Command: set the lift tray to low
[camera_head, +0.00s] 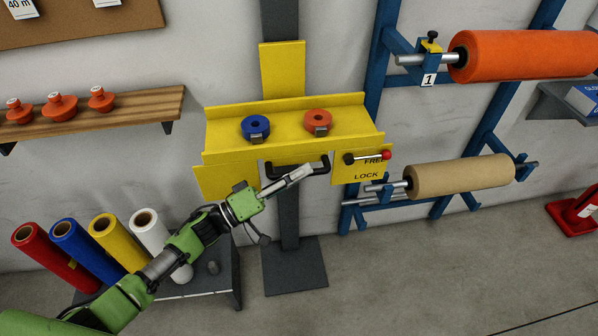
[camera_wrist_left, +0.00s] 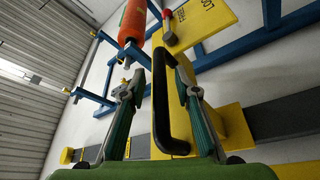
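The yellow lift tray (camera_head: 352,122) sits on a dark grey column (camera_head: 284,212), carrying a blue spool (camera_head: 255,127) and an orange spool (camera_head: 318,121). A black bar handle (camera_head: 277,173) is on its front, and it also shows in the wrist view (camera_wrist_left: 161,105). A lever with a red knob (camera_head: 386,155) lies roughly level beside the word FREE, above LOCK, on a yellow plate (camera_head: 345,177). My left gripper (camera_head: 303,173) is at the handle; in the wrist view its open fingers (camera_wrist_left: 155,84) stand either side of the bar. Contact cannot be told. My right gripper is not in view.
Blue racks at right hold an orange roll (camera_head: 525,57) and a brown roll (camera_head: 460,177). Several coloured rolls (camera_head: 90,250) stand on a low grey stand at left, under my arm. A wooden shelf (camera_head: 130,109) is on the left wall.

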